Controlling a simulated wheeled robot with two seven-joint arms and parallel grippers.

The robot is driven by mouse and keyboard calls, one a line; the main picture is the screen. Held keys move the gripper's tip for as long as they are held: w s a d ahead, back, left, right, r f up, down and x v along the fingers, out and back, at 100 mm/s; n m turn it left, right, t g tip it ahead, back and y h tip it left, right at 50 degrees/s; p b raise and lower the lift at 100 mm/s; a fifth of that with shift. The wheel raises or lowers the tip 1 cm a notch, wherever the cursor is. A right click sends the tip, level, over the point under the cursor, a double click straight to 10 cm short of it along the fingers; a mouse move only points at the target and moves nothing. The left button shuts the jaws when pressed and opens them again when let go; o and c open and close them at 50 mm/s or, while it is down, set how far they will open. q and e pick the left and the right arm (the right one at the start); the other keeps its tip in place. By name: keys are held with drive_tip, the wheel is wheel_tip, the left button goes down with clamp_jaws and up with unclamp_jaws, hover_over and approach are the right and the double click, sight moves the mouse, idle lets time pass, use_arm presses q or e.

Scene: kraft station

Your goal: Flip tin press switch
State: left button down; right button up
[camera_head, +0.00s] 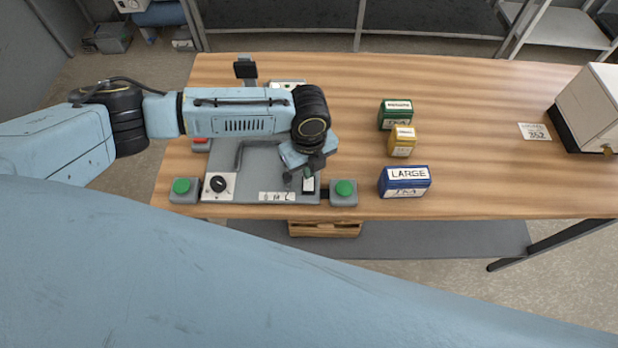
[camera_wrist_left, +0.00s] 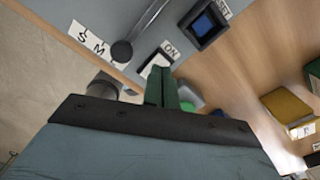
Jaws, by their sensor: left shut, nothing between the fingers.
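The tin press (camera_head: 262,165) is a grey panel at the table's front left. Its switch is a small white rocker (camera_wrist_left: 154,66) beside an ON label (camera_wrist_left: 169,50) in the left wrist view. In the head view the switch (camera_head: 308,185) shows just below my left gripper (camera_head: 306,176). My left gripper, seen as dark green fingers in the wrist view (camera_wrist_left: 162,86), is shut and empty. Its fingertips overlap the switch's near edge; I cannot tell whether they touch it. My right gripper is out of view.
Green buttons (camera_head: 181,186) (camera_head: 344,188) flank the panel. A black-knobbed lever (camera_wrist_left: 122,52) and a blue-lit SET button (camera_wrist_left: 203,26) are close to the switch. Green (camera_head: 396,117), yellow (camera_head: 402,145) and blue (camera_head: 405,184) tins stand to the right.

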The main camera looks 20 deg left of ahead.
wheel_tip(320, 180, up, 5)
drive_tip(key=p, duration=0.4)
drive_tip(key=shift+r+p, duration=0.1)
drive_tip(key=shift+p, duration=0.2)
